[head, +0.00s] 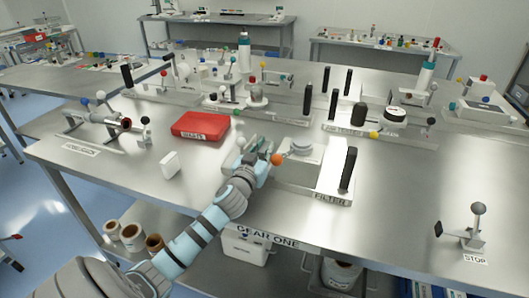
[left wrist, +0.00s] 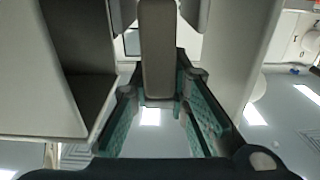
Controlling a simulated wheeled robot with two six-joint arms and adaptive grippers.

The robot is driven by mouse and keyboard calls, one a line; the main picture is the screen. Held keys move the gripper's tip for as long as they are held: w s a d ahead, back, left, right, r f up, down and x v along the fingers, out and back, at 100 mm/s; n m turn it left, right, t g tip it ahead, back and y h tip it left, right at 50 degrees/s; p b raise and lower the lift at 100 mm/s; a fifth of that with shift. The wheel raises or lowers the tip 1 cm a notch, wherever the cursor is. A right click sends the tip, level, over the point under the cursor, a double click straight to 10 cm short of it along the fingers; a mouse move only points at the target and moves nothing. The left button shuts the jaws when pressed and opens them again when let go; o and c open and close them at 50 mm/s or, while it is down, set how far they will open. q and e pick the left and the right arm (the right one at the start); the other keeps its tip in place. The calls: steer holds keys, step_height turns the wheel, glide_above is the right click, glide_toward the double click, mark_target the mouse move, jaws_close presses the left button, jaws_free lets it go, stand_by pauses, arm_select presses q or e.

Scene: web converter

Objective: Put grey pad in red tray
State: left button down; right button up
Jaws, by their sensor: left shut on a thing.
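The red tray (head: 200,126) lies flat on the metal bench, left of centre in the head view, with a white label on its front. My left gripper (head: 258,153) is to the right of the tray, at the left end of the filter station. In the left wrist view, its green-lined fingers (left wrist: 160,112) are shut on a long grey piece, seemingly the grey pad (left wrist: 158,50). The pad is between pale housing walls in that view; I cannot tell whether it touches them. In the head view the pad is hidden by the gripper. My right gripper is not in view.
The filter station (head: 325,180) has a black upright handle and an orange ball (head: 277,159) close to my left gripper. A small white block (head: 169,165) stands in front of the tray. More stations crowd the bench behind. The bench between gripper and tray is mostly clear.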

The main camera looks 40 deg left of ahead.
arm_select(q)
steer(key=shift+f, duration=0.1)
steer(key=shift+f, duration=0.1)
steer(key=c, duration=1.5)
jaws_free()
steer(key=shift+c, duration=0.2)
steer(key=shift+s, duration=0.1)
